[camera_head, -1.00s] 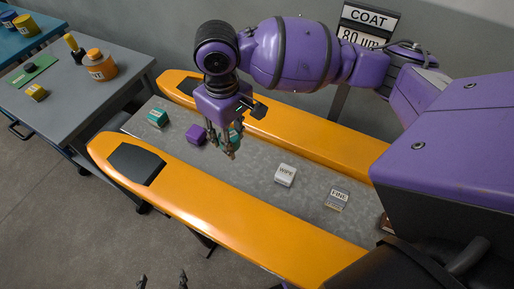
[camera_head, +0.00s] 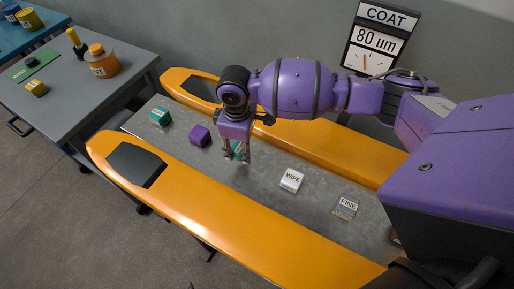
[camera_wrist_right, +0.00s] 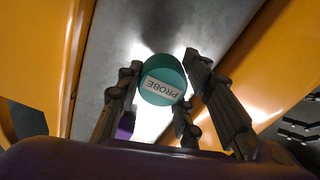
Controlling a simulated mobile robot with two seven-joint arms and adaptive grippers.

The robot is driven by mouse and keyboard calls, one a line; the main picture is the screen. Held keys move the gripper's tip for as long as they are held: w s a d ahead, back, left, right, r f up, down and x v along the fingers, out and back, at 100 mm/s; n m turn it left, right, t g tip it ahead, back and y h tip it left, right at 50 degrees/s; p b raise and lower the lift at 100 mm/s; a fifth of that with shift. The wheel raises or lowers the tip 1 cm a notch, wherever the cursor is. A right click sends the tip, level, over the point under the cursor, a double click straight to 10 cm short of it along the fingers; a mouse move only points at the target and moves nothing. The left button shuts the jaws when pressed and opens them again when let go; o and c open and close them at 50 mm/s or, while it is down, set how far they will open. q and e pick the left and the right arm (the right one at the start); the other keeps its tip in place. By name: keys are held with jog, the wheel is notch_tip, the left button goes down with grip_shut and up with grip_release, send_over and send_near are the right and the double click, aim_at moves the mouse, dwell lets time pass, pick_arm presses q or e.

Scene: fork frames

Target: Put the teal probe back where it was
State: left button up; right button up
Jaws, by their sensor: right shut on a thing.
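The teal probe (camera_head: 240,149), a round piece with a white PROBE label, is partly hidden between the fingers of my right gripper (camera_head: 237,157). In the right wrist view the probe (camera_wrist_right: 160,72) shows its labelled end between the right gripper's fingers (camera_wrist_right: 160,97), which are shut on it. The gripper points down over the grey bench top (camera_head: 265,188), between the two orange boards. I cannot tell whether the probe touches the bench. My left gripper is not in view.
A teal block (camera_head: 159,117) and a purple block (camera_head: 199,135) stand left of the gripper. A white WIPE block (camera_head: 291,180) and a FINE block (camera_head: 346,206) lie to its right. Orange boards (camera_head: 210,215) flank the bench. A COAT 80 um sign (camera_head: 380,38) stands behind.

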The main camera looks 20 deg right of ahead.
jog(key=shift+w+d+f, duration=0.25)
jog(key=shift+w+f, duration=0.1)
jog(key=shift+w+d+f, duration=0.1)
jog(key=shift+f, duration=0.8)
jog(key=shift+w+d+f, duration=0.1)
jog(key=shift+f, duration=0.8)
jog(key=shift+f, duration=0.2)
jog(key=o, duration=1)
notch_tip(320, 180, up, 12)
jog(key=shift+r+p, duration=0.2)
jog(key=shift+p, duration=0.1)
